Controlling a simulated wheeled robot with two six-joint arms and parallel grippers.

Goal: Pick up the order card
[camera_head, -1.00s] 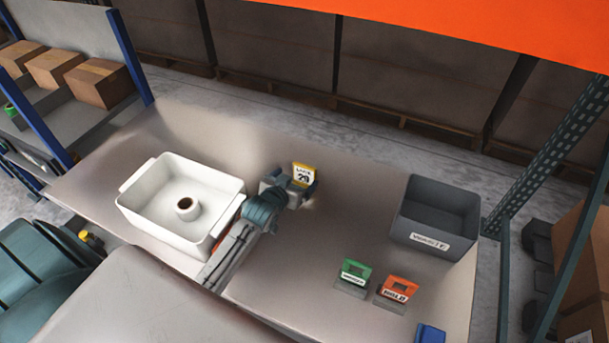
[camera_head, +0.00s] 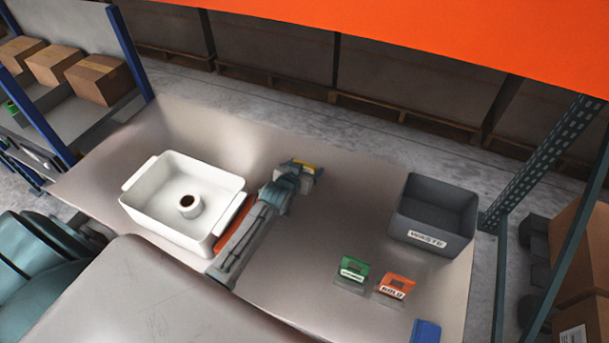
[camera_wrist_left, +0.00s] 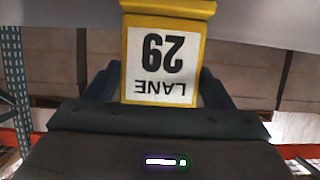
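The order card, a yellow-framed card with a white label reading LANE 29, fills the middle of the left wrist view (camera_wrist_left: 160,62), upside down. In the head view only its yellow top edge (camera_head: 304,163) shows, at the rear middle of the table. My left gripper (camera_head: 306,170) reaches over the table to it, with its dark fingers on both sides of the card. No clear gap shows between fingers and card, so I cannot tell whether they grip it. The palm hides the label in the head view. My right gripper is not in view.
A white tray (camera_head: 130,208) with a ring-shaped part (camera_head: 188,212) stands left of my arm, an orange item (camera_head: 237,231) between them. A grey WASTE bin (camera_head: 440,222) stands right. Green (camera_head: 353,269) and orange HOLD (camera_head: 397,285) signs and a blue item (camera_head: 426,332) are at front right.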

